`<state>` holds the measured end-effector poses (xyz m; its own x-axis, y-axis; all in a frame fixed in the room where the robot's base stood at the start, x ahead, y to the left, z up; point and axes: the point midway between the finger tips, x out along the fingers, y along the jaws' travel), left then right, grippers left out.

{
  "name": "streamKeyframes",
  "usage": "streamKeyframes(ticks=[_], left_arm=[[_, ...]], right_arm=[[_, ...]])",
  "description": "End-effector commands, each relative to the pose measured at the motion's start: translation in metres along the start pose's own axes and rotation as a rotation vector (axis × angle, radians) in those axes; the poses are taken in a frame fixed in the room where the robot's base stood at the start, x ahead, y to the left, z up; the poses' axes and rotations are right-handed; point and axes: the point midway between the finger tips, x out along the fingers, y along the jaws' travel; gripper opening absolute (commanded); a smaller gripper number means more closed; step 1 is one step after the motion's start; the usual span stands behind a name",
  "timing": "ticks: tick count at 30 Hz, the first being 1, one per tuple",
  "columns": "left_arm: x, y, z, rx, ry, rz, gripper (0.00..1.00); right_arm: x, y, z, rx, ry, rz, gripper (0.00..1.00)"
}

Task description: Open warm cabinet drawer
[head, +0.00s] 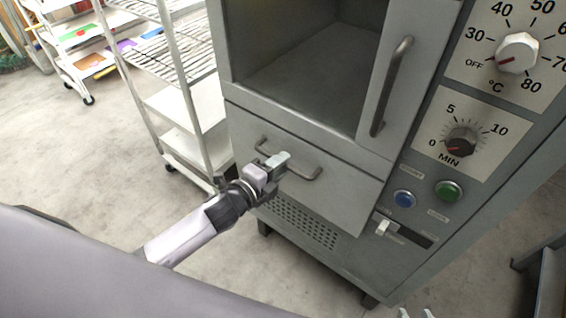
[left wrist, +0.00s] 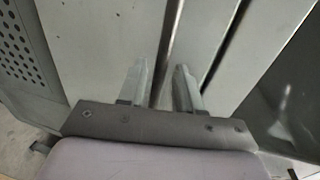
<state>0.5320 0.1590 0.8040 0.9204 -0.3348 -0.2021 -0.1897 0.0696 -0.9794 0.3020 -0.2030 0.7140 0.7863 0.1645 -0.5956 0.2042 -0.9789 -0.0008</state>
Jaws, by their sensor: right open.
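The warm cabinet (head: 350,255) is a grey metal unit filling the middle and right of the head view. Its drawer (head: 335,195) has a plain grey front with a bar handle (head: 312,176), below an open compartment. The drawer looks closed. My left gripper (head: 272,165) is at the handle and hides its middle. In the left wrist view, the two fingers (left wrist: 162,72) are apart, with the handle bar (left wrist: 168,45) running between them. I cannot tell whether they touch it. Only the pale tips of my right gripper (head: 416,313) show at the bottom edge of the head view, apart and empty.
A vent grille (head: 305,225) lies below the drawer. A vertical door handle (head: 391,87) is above right. Dials, a blue button (head: 405,198) and a green button (head: 449,190) are on the right panel. A white wire shelf (head: 190,100) stands close on the left, with open floor beyond.

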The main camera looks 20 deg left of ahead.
Motion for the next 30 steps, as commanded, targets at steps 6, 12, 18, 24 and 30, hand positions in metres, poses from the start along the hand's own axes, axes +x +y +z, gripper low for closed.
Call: streamKeyframes(ticks=[6, 12, 18, 24, 30], left_arm=[[0.016, 0.000, 0.000, -0.002, 0.000, 0.000, 0.34], [0.018, 0.000, 0.000, -0.002, 0.000, 0.000, 0.34], [0.018, 0.000, 0.000, -0.002, 0.000, 0.000, 0.11], [0.018, 0.000, 0.000, -0.003, 0.000, 0.000, 0.00], [0.018, 0.001, -0.002, -0.003, 0.000, 0.001, 0.00]], right_arm=[[0.001, 0.000, 0.001, 0.000, 0.000, 0.000, 0.43], [0.001, 0.000, 0.001, 0.000, 0.000, 0.000, 0.43], [0.001, 0.000, 0.001, 0.000, 0.000, 0.000, 0.43], [0.001, 0.000, 0.001, 0.000, 0.000, 0.000, 0.43], [0.001, 0.000, 0.001, 0.000, 0.001, 0.000, 0.43]])
